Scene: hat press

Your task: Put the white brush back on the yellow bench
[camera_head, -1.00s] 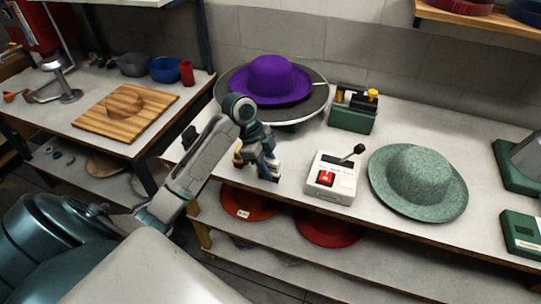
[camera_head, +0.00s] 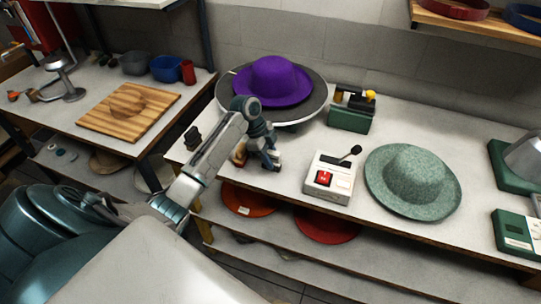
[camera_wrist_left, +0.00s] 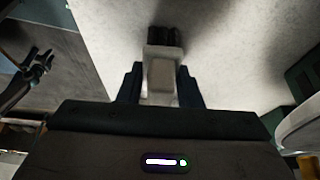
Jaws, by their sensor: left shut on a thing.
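My left gripper (camera_head: 264,164) is over the front left part of the white-topped bench (camera_head: 400,112), which has yellow legs. In the left wrist view the gripper (camera_wrist_left: 160,88) is shut on the white brush (camera_wrist_left: 161,76). The brush has a pale block body and dark bristles pointing away from the gripper, over the pale bench top. In the head view the brush is mostly hidden by the gripper, and I cannot tell whether it touches the bench. My right gripper is not in view.
A white control box (camera_head: 330,178) with a red button stands right of the gripper. A purple hat (camera_head: 270,80) sits on a round plate behind it. A green hat (camera_head: 412,180) lies farther right. A small dark object (camera_head: 192,138) is at the bench's left edge.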

